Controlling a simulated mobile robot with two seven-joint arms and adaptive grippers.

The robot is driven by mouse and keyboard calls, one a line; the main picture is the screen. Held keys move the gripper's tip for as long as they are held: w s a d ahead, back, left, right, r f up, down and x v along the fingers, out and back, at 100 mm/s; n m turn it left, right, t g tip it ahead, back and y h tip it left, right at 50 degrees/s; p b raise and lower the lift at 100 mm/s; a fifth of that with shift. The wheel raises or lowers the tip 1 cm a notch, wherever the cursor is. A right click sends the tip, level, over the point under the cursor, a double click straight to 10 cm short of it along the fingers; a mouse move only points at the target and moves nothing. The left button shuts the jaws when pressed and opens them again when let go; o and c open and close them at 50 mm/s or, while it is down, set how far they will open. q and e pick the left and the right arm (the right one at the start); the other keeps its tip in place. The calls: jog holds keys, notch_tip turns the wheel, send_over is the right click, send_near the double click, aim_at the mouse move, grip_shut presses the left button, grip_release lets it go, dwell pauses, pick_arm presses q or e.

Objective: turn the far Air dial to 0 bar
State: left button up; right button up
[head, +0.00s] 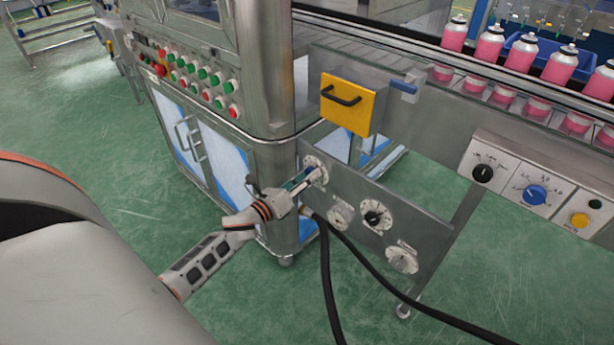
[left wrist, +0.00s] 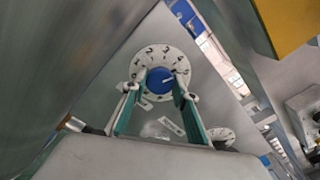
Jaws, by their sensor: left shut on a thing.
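The far Air dial (head: 318,164) is at the upper left of the lower grey panel in the head view, mostly hidden by my left gripper (head: 305,181). In the left wrist view the dial is a blue knob (left wrist: 157,84) on a round white scale with numbers. Its white mark points right and slightly up, past the 4. The teal fingers of my left gripper (left wrist: 159,94) are shut on the blue knob, one on each side. My right gripper is in neither view.
A white dial (head: 340,215), a black-knobbed dial (head: 376,214) and another white dial (head: 402,260) sit on the same panel. Black hoses (head: 327,275) hang below. A yellow box with a black handle (head: 347,104) juts out above. The steel cabinet (head: 275,170) stands close left.

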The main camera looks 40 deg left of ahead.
pick_arm(q)
jog(key=shift+n+p, duration=3.4)
jog(key=shift+n, duration=11.8)
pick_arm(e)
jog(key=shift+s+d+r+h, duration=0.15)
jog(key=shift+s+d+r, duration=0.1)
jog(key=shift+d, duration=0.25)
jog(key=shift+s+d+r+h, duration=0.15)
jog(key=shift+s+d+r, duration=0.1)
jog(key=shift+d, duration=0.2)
